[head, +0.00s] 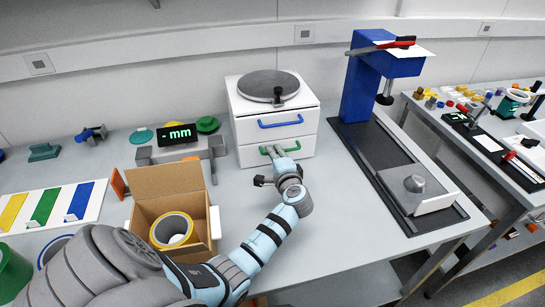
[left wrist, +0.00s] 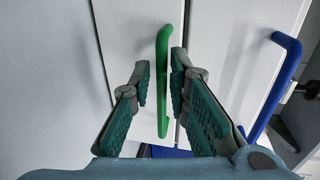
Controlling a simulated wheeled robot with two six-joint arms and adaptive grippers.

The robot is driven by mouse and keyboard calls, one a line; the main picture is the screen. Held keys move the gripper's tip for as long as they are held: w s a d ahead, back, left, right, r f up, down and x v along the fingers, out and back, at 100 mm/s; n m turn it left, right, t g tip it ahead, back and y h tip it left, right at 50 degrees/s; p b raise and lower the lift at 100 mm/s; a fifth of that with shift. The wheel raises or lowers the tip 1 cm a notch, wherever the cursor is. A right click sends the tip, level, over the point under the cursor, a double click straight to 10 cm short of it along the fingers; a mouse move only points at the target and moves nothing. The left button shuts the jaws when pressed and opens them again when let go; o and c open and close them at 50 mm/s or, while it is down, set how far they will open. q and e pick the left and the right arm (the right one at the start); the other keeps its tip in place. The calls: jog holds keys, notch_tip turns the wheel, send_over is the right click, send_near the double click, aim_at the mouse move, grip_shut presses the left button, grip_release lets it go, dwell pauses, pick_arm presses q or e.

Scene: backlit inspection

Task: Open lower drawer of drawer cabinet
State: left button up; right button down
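The white drawer cabinet (head: 305,108) stands at the back middle of the table. Its upper drawer has a blue handle (head: 280,121), also at the right of the left wrist view (left wrist: 276,88). Its lower drawer (head: 299,149) has a green handle (head: 281,149). Both drawers look shut in the head view. My left gripper (head: 270,165) is in front of the lower drawer. In the left wrist view its fingers (left wrist: 160,78) are open, one on each side of the green handle (left wrist: 163,88), with gaps visible. My right gripper is not in view.
An open cardboard box (head: 168,182) with a yellow-rimmed roll stands near my left arm. A display reading mm (head: 178,135) is left of the cabinet. A blue stand on a black base (head: 365,150) is at the right. The table in front of the cabinet's right side is clear.

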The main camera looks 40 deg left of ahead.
pick_arm(q)
jog(key=shift+w+a+f, duration=0.1)
jog(key=shift+w+a, duration=0.3)
jog(key=shift+a, duration=0.15)
grip_shut()
